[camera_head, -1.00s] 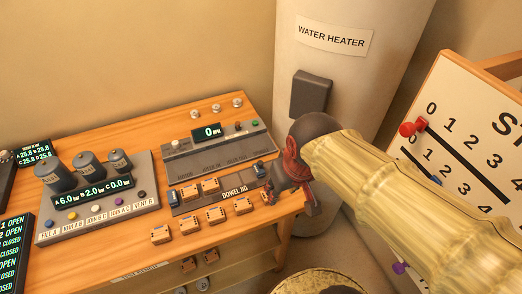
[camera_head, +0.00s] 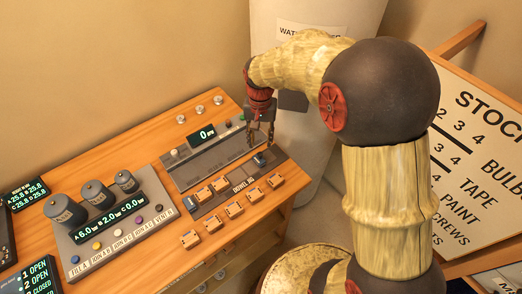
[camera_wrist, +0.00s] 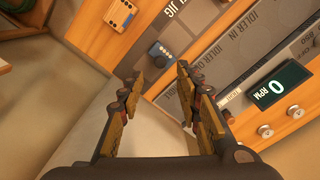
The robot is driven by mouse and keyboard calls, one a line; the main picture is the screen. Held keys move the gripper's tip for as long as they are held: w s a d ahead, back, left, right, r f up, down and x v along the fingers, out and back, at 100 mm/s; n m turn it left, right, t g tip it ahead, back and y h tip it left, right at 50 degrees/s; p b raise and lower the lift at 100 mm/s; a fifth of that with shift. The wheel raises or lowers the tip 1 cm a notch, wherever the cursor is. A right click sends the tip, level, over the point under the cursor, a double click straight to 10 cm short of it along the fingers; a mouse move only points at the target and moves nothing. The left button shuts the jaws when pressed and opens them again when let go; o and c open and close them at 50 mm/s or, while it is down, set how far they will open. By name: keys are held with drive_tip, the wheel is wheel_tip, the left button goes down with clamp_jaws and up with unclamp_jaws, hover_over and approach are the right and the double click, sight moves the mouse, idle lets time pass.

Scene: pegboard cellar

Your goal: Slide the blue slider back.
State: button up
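A dark blue block with dots on top (camera_head: 261,160) sits at the right end of the grey dowel jig (camera_head: 222,197); it also shows in the wrist view (camera_wrist: 160,53). Another dark blue piece (camera_head: 193,209) is at the jig's left end. My gripper (camera_head: 262,138) points down above the jig's right end, near the RPM console. In the wrist view its fingers (camera_wrist: 157,75) are apart with nothing between them, and the dotted blue block lies just beyond the tips. A blue knob on the stock board is hidden behind my arm now.
Several wooden blocks (camera_head: 234,208) lie in and in front of the jig. The RPM console (camera_head: 180,176) stands behind it, and a canister panel (camera_head: 110,240) to the left. The water heater (camera_head: 340,20) and the stock board (camera_head: 485,150) are close by at the right.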

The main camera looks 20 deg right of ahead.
sight(260, 153)
wheel_tip(260, 153, down, 7)
drive_tip(key=shift+r+b, duration=0.15)
drive_tip(key=shift+b, duration=0.7)
drive_tip(key=shift+c, duration=0.8)
clamp_jaws()
